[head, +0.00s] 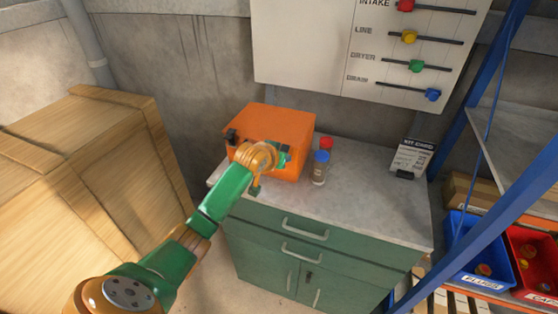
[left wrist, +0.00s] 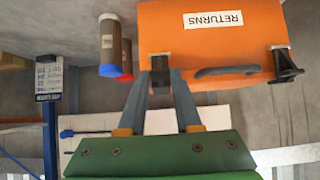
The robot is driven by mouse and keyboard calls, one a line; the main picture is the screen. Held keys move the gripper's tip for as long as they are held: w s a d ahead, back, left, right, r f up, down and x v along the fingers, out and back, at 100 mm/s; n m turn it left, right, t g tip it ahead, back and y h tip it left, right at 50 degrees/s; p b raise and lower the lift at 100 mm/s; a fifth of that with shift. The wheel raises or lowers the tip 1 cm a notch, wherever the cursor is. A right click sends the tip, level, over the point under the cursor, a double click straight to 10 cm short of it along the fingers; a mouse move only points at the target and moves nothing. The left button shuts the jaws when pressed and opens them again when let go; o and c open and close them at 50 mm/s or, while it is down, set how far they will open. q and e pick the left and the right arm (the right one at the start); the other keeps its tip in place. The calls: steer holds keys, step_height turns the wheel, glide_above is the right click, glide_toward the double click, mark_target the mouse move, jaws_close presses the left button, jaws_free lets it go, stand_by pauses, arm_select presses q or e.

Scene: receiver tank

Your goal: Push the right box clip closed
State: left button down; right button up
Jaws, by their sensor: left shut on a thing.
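The orange box (head: 280,119) stands on the cabinet's grey top. It also shows upside down in the left wrist view (left wrist: 220,50), with a "RETURNS" label and a dark handle. My left gripper (left wrist: 164,76) is at the box's front, its two fingers closed in around the dark right clip (left wrist: 160,64). In the head view my wrist hides most of that clip and part of the front. The black left clip (head: 231,136) sticks out from the box, and shows in the wrist view (left wrist: 286,64) too. My right gripper is not in view.
A red-capped bottle (head: 326,144) and a blue-capped bottle (head: 320,168) stand close right of the box. A card stand (head: 413,158) is farther right. A wooden crate (head: 75,190) is at the left. A panel with coloured sliders (head: 360,45) hangs behind.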

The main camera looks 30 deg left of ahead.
arm_select(q)
steer(key=shift+w+a+r+g+h, duration=0.15)
steer(key=shift+w+r+g, duration=0.15)
steer(key=shift+g, duration=0.4)
steer(key=shift+w+r+g+h, duration=0.2)
steer(key=shift+w+g, duration=0.15)
steer(key=shift+g, duration=0.35)
steer(key=shift+w+a+r+g+h, duration=0.1)
steer(key=shift+w+r+g+h, duration=0.2)
steer(key=shift+g, duration=0.4)
steer(key=shift+w+f, duration=0.1)
steer(key=shift+w, duration=0.05)
steer(key=c, duration=0.7)
jaws_free()
steer(key=shift+o, duration=0.5)
steer(key=shift+w, duration=0.1)
